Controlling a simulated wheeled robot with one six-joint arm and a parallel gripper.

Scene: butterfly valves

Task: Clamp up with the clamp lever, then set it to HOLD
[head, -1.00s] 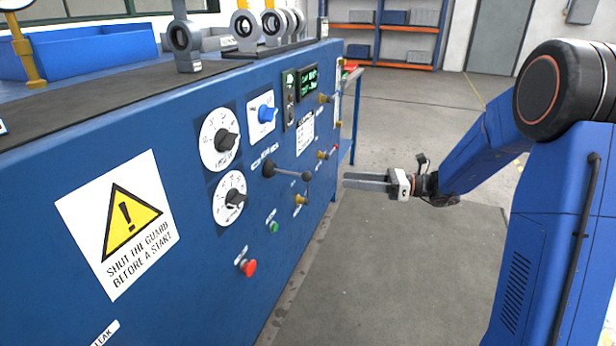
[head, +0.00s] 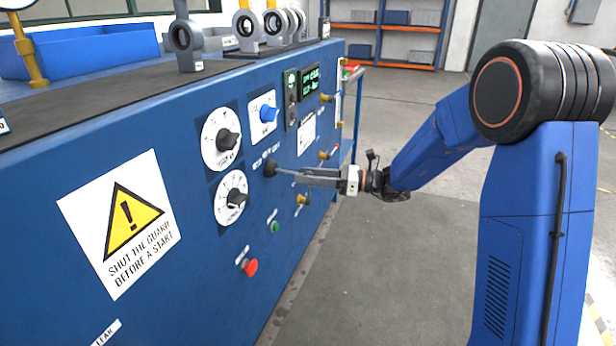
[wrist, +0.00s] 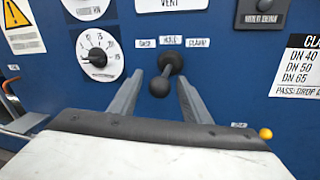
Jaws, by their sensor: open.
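The clamp lever (head: 284,172) juts out of the blue panel, its black hub at the panel. In the wrist view its dark rod ends in a black ball knob (wrist: 158,88). Labels above it include HOLD (wrist: 171,41) in the middle and CLAMP (wrist: 198,43) to the right; the left one is hard to read. The lever stands roughly under HOLD. My gripper (head: 302,177) is open, with one finger on each side of the lever in the wrist view (wrist: 160,80). I see gaps at both sides of the knob. In the head view the fingers hide the knob.
Two black dial knobs (head: 228,141) (head: 236,198), a blue selector (head: 268,113), a green button (head: 275,228) and a red button (head: 250,267) sit on the same panel.

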